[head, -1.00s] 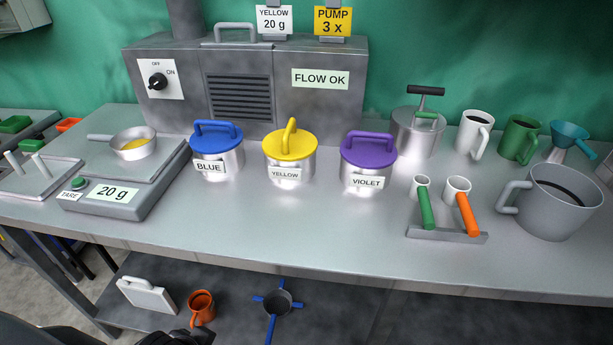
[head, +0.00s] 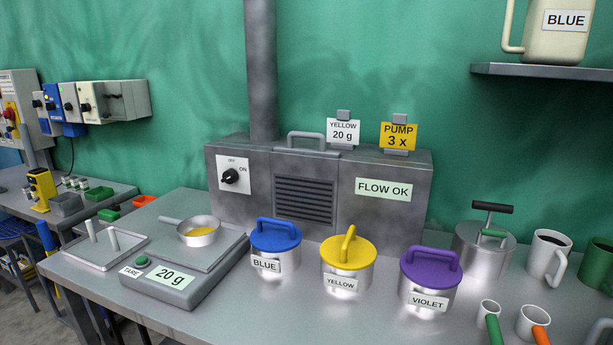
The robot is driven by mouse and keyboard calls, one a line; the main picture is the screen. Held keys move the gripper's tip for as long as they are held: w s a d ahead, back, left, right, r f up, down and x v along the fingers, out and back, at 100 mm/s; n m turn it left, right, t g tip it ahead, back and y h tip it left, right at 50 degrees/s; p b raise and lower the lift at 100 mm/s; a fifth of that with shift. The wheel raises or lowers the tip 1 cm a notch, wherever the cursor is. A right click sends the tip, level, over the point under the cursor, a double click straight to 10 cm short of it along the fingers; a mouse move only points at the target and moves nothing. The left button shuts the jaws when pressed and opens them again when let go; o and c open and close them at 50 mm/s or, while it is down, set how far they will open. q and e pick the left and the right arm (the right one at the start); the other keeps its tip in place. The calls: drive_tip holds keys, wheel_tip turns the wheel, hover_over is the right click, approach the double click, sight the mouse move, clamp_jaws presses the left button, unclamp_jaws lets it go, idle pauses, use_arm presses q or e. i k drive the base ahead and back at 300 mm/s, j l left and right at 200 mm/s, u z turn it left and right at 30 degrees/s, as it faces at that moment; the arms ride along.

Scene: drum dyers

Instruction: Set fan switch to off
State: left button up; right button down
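The fan switch is a black rotary knob (head: 230,176) on a white plate (head: 236,189) at the left of the grey metal fan box (head: 395,211). The plate reads OFF above the knob and ON to its upper right. The knob's mark seems to point toward ON, but it is small. A label on the box reads FLOW OK (head: 383,189). Neither of my grippers shows in the head view.
A scale (head: 190,288) reading 20 g bears a pan (head: 199,236) of yellow powder. Blue (head: 275,245), yellow (head: 347,262) and violet (head: 430,280) lidded pots stand before the box. A shelf (head: 545,72) is at upper right.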

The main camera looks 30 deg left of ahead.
sight(231, 175)
drive_tip(key=u, duration=1.4)
